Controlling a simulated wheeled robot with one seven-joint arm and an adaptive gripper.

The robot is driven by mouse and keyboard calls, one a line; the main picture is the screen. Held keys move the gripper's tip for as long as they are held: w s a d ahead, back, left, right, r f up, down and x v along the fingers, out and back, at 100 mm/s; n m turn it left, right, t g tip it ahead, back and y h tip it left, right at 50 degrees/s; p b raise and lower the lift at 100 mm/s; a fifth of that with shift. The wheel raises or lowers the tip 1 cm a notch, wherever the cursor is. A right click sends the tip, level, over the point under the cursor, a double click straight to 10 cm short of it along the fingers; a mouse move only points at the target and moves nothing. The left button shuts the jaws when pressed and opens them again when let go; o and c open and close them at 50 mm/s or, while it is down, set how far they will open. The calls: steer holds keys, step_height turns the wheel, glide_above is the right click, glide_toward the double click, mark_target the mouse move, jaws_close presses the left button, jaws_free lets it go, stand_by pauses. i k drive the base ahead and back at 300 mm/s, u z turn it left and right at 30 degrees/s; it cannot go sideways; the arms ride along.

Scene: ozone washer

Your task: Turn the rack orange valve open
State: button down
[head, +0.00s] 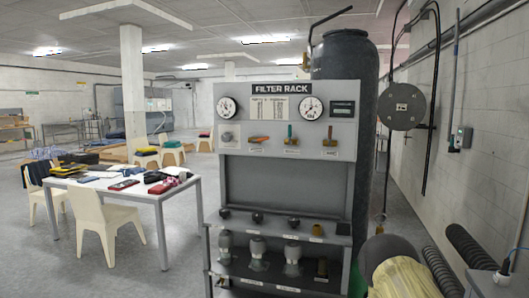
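The filter rack (285,179) stands upright in the middle of the head view, with a "FILTER RACK" sign on top. The orange valve (259,139) is on its upper panel, left of centre. Its handle looks roughly horizontal, slightly tilted; whether that is open or shut I cannot tell. A green-handled valve (290,133) just to its right has an upright handle. Farther right is a brownish-orange handle (331,136), also roughly upright.
A dark tank (363,60) stands behind the rack. Lower shelves hold several filter fittings (258,246). A white table (190,184) with chairs (100,222) is at left. Ribbed hoses (440,270) and a yellowish object (405,277) crowd the lower right. Floor between table and rack is clear.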

mark_target(262, 139)
steer(key=k, duration=1.05)
steer(key=u, duration=0.65)
steer(key=i, duration=0.7)
steer(key=u, duration=0.65)
steer(key=i, duration=0.8)
steer(key=z, duration=0.65)
steer(key=i, duration=0.75)
steer(key=z, duration=0.65)
